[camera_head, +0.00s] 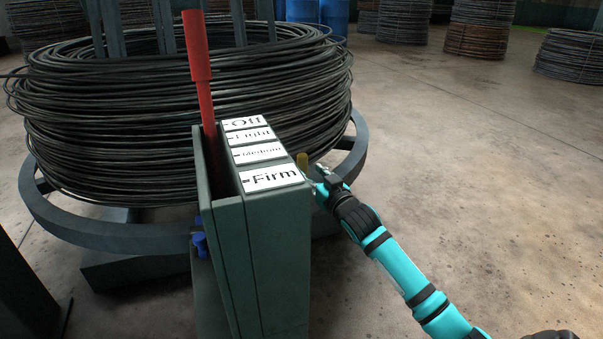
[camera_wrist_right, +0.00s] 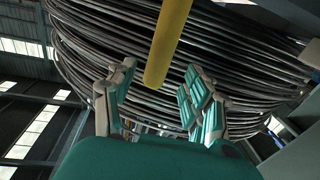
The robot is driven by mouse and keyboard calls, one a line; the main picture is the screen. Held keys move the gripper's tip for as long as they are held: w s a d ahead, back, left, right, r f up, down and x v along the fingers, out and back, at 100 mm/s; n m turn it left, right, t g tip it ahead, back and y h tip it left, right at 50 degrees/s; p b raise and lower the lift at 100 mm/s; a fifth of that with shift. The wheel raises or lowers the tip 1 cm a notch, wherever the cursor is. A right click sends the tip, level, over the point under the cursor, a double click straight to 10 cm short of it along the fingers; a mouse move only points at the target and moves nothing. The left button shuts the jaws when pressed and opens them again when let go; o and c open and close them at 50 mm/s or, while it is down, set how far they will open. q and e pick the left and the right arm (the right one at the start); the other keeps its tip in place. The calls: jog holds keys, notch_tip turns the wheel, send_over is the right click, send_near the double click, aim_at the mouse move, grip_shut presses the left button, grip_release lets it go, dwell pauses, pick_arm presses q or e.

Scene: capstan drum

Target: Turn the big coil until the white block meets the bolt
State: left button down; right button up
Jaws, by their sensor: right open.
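The big coil (camera_head: 110,110) of dark wire sits at the left in the head view, on a grey ring frame (camera_head: 90,232). It also fills the back of the right wrist view (camera_wrist_right: 110,40). My right gripper (camera_head: 316,178) is beside the ring's right side, just right of the lever box. It is open, and its fingers (camera_wrist_right: 155,100) spread either side of a yellow rod (camera_wrist_right: 167,45). The rod's top (camera_head: 302,161) shows at the box's right edge; I cannot tell whether they touch. I cannot make out the white block or the bolt. My left gripper is not in view.
A grey-green lever box (camera_head: 280,250) stands in front of the coil, labelled Off, Light, Medium and Firm. Its red lever (camera_head: 197,65) stands near the Off end. Blue drums (camera_head: 318,12) and other coils (camera_head: 480,30) stand behind. The floor at right is open.

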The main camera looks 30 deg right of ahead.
aim_at(303, 169)
jog(key=shift+w+d+b, duration=0.15)
jog(key=shift+w+b, duration=0.25)
jog(key=shift+w, duration=0.85)
jog(key=shift+w+d+b, duration=0.1)
jog(key=shift+w+b, duration=0.3)
jog(key=shift+w, duration=0.85)
jog(key=c, duration=1)
grip_shut()
jog(key=shift+a+f, duration=0.15)
